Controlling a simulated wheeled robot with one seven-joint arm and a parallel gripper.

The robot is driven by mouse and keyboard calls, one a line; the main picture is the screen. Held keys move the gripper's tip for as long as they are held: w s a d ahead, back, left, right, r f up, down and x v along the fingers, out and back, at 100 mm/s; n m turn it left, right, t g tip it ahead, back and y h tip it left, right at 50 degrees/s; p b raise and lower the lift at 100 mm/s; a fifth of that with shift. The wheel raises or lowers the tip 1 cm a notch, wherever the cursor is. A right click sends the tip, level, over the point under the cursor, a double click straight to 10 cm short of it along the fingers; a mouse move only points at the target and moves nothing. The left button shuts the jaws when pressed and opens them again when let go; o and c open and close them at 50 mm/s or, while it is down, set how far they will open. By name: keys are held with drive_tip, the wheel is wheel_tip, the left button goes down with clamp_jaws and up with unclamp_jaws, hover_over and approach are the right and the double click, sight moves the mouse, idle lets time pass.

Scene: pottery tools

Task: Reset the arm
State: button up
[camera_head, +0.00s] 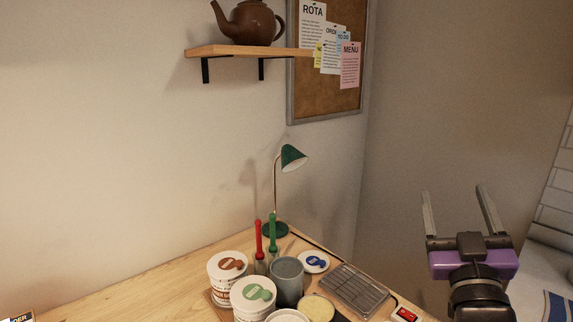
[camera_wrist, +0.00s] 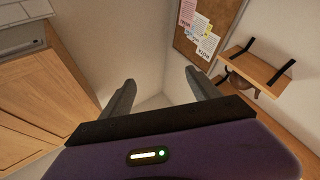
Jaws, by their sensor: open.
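My gripper (camera_head: 459,212) is at the right of the head view, raised to the right of the wooden table. Its two grey fingers point up and stand wide apart, with nothing between them. In the wrist view my gripper (camera_wrist: 158,90) also shows two spread fingers with only wall and corner beyond them. The gripper touches nothing that I can see.
The table (camera_head: 125,285) bears lidded tubs (camera_head: 228,268), a grey cup (camera_head: 287,281), red and green handled tools (camera_head: 272,232), a wire rack (camera_head: 353,289) and a green lamp (camera_head: 291,158). A shelf (camera_head: 225,51) with a teapot and a cork board (camera_head: 345,95) hang above.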

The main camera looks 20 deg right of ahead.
drive_tip(key=s+a+f+n+t+y, duration=0.1)
drive_tip(key=s+a+f+n+y, duration=0.3)
drive_tip(key=a+f+y, duration=0.3)
drive_tip(key=s+a+f+n+t+y, duration=0.1)
drive_tip(key=s+a+f+n+y, duration=0.3)
drive_tip(key=a+f, duration=0.35)
drive_tip(key=s+a+f+m+g, duration=0.2)
drive_tip(key=s+f, duration=0.5)
drive_tip(key=s, duration=0.4)
drive_tip(key=s+a+f+m+g+y, duration=0.1)
drive_tip(key=s+a+f+g, duration=0.3)
drive_tip(key=s, duration=0.7)
wheel_tip(320, 180, down, 4)
drive_tip(key=a+m, duration=0.1)
drive_tip(key=a, duration=0.1)
drive_tip(key=shift+a+m+y+b, duration=0.3)
